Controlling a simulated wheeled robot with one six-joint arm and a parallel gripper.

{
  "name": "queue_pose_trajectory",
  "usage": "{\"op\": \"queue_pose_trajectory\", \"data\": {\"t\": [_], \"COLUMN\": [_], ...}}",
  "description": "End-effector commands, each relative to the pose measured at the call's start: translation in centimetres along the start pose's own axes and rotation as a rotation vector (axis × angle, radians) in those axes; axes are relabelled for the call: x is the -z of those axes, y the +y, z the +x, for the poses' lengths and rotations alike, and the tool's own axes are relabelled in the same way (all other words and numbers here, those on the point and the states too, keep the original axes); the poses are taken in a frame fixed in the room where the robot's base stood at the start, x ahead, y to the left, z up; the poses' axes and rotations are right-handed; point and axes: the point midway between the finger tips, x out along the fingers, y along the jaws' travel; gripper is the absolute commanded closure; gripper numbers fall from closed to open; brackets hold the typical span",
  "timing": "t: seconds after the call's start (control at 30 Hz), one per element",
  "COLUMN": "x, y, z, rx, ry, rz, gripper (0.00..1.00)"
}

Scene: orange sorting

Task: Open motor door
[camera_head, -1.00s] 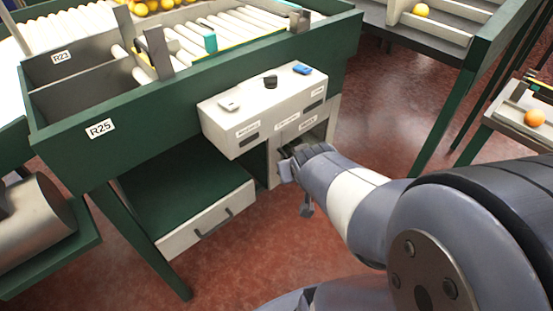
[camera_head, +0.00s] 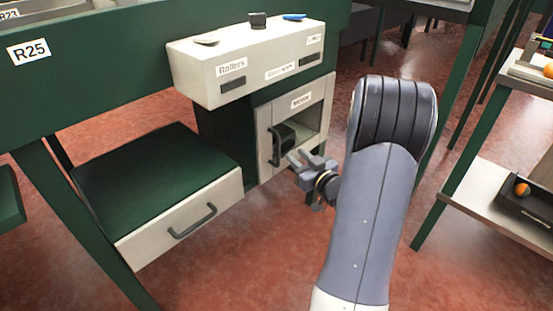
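The motor door (camera_head: 264,125) is a pale panel below the control box, with a label above that seems to read "Motors". A black upright handle (camera_head: 275,146) is on its left part. A dark recess with a dark block shows right of the handle. The door looks closed, though its edges are hard to make out. My gripper (camera_head: 294,158) is just right of the handle, in front of the recess, and seems apart from the handle. Its small grey fingers look parted, with nothing between them.
The control box (camera_head: 200,80) with "Rollers" label and knobs juts out above the door. A drawer (camera_head: 180,222) with a black handle is at left. A green table leg (camera_head: 455,130) and a low shelf (camera_head: 490,205) stand at right. Red floor in front is clear.

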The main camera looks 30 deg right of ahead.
Motion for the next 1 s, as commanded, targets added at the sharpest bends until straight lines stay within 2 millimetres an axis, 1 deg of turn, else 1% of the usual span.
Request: {"op": "queue_pose_trajectory", "data": {"t": [0.03,0.17,0.27,0.37,0.6,0.7,0.83,1.0], "x": [-1.3,-1.6,-1.5,-1.4,-1.3,-1.1,-1.0,-0.9], "y": [0.2,0.2,0.1,0.0,-0.2,-0.3,-0.3,-0.2], "z": [-0.1,-0.1,0.5,1.9,6.6,8.2,9.7,10.5], "rx": [0.012,0.034,0.039,0.040,0.039,0.038,0.037,0.035], "ry": [0.017,0.045,0.050,0.050,0.049,0.049,0.048,0.048], "rz": [0.009,0.021,0.021,0.019,0.018,0.020,0.019,0.021], "gripper": [0.71,0.71,0.71,0.71,0.71,0.71,0.71,0.71]}}
